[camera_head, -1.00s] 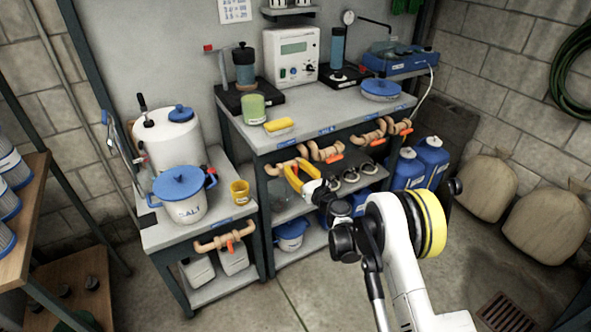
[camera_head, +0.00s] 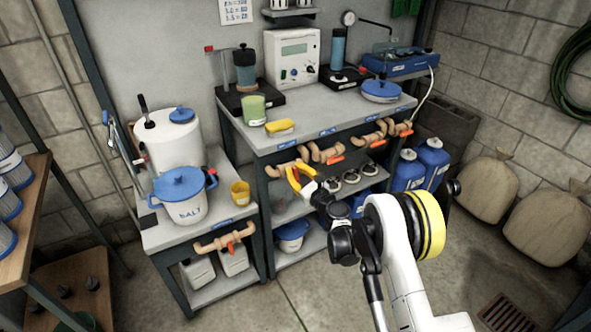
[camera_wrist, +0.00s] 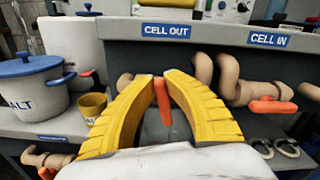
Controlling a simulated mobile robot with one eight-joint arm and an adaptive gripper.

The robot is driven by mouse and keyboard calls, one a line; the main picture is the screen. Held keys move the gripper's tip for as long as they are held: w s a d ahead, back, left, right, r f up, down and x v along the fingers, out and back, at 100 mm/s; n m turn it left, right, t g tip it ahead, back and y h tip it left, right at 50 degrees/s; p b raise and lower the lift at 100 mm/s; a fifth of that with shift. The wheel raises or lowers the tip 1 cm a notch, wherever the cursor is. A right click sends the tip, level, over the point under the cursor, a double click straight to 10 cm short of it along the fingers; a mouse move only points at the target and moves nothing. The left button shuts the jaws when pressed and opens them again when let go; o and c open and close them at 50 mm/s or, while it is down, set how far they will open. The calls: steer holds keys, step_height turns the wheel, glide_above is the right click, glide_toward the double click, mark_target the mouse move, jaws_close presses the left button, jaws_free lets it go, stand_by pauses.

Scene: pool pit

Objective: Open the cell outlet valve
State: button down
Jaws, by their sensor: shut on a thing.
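The cell outlet valve sits under the "CELL OUT" label (camera_wrist: 166,31), on the front of the bench. Its orange lever (camera_wrist: 162,100) stands nearly upright in the wrist view, between my fingertips. A beige pipe of this valve (camera_head: 284,169) shows in the head view; much of the valve is hidden behind my fingers in the wrist view. My gripper (camera_wrist: 161,80), with two curved yellow fingers, is shut on the lever. It also shows in the head view (camera_head: 297,172), at the bench front.
The "CELL IN" valve's orange lever (camera_wrist: 272,107) lies crosswise close on the right. A salt bucket (camera_head: 184,197) and yellow cup (camera_head: 240,193) stand on the lower table at left. Below the bench top is a shelf with rings (camera_head: 351,176).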

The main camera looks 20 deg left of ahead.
mark_target(286, 174)
steer(key=n, duration=0.3)
steer(key=shift+s+a+f+n, duration=0.15)
steer(key=shift+s+a+n, duration=0.2)
steer(key=shift+n, duration=0.05)
steer(key=n, duration=0.3)
steer(key=shift+s+a+f+n, duration=0.2)
steer(key=shift+s+f+n, duration=0.05)
steer(key=shift+f+n, duration=0.05)
steer(key=shift+s+a+f+n, duration=0.1)
steer(key=shift+f+n, duration=0.2)
steer(key=shift+n, duration=1)
steer(key=shift+s+a+f+n, duration=0.1)
steer(key=shift+f+n, duration=0.25)
steer(key=shift+n, duration=0.95)
steer(key=shift+s+f+n, duration=0.1)
steer(key=shift+f+n, duration=0.2)
steer(key=shift+n, duration=1)
steer(key=c, duration=1.4)
jaws_free()
